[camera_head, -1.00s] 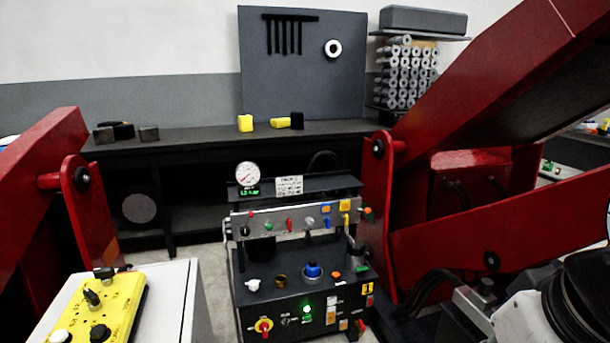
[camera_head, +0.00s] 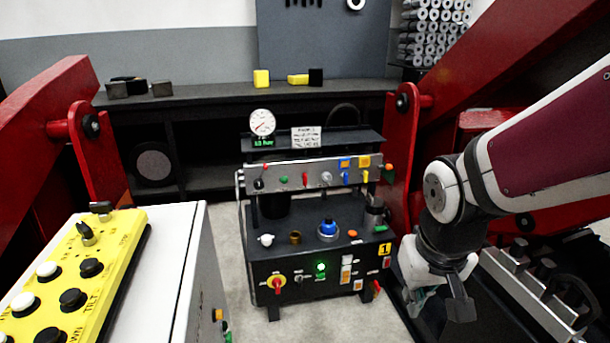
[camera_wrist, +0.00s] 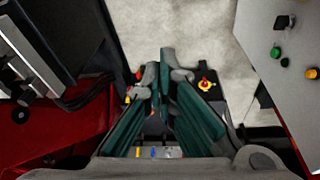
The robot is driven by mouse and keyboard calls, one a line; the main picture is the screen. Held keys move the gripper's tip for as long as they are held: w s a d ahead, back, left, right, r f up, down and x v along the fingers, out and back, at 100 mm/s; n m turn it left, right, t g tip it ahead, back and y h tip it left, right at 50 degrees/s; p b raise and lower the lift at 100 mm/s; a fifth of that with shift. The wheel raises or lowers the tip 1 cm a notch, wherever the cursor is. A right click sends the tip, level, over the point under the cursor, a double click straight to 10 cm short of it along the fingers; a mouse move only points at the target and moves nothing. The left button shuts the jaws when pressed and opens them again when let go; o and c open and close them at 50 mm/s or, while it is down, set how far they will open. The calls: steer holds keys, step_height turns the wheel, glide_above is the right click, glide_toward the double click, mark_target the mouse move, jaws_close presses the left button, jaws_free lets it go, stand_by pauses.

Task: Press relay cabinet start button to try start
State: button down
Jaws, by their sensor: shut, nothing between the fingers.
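A pale grey cabinet (camera_head: 180,270) at the lower left looks like the relay cabinet; no label on it is readable. A green button (camera_head: 228,337) and an orange one (camera_head: 219,314) show on its right side, at the picture's bottom edge. In the wrist view the same cabinet (camera_wrist: 268,20) is at the right, with its green button (camera_wrist: 276,52) and orange button (camera_wrist: 311,73). My gripper (camera_head: 440,300) is at the lower right in the head view, across the floor from the cabinet. Its teal fingers (camera_wrist: 167,75) are shut and empty, touching no button.
A black hydraulic unit (camera_head: 262,292) with a lit green lamp (camera_head: 320,267) and a red-yellow switch (camera_head: 276,284) stands between cabinet and gripper. A yellow pendant (camera_head: 112,250) lies on the cabinet. Red arms flank both sides. Bare floor (camera_head: 230,255) separates cabinet and unit.

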mark_target(230, 338)
steer(key=w+a+f+y+b, duration=0.2)
steer(key=w+a+f+b, duration=0.3)
steer(key=f, duration=0.5)
steer(key=w+a+f+g+y+b, duration=0.1)
steer(key=w+a+f+y+b, duration=0.25)
steer(key=a+f, duration=0.5)
steer(key=w+a+f+y+b, duration=0.25)
steer(key=a+f+b, duration=0.25)
steer(key=f, duration=0.7)
steer(key=w+a+f+m+t+y+b, duration=0.1)
steer(key=w+a+f+m+y+b, duration=0.2)
steer(key=w+a+b, duration=0.1)
steer(key=shift+w+a+f+m+t+b, duration=0.15)
steer(key=shift+w+a+m+t+b, duration=0.2)
steer(key=shift+w+a, duration=0.7)
steer(key=shift+s+a, duration=0.25)
steer(key=shift+s, duration=0.05)
steer(key=s+a+b, duration=0.1)
steer(key=s+a, duration=0.1)
steer(key=a, duration=0.6)
steer(key=shift+s+a, duration=0.2)
steer(key=shift+a, duration=0.05)
steer(key=shift+s+a, duration=0.1)
steer(key=shift+a, duration=0.3)
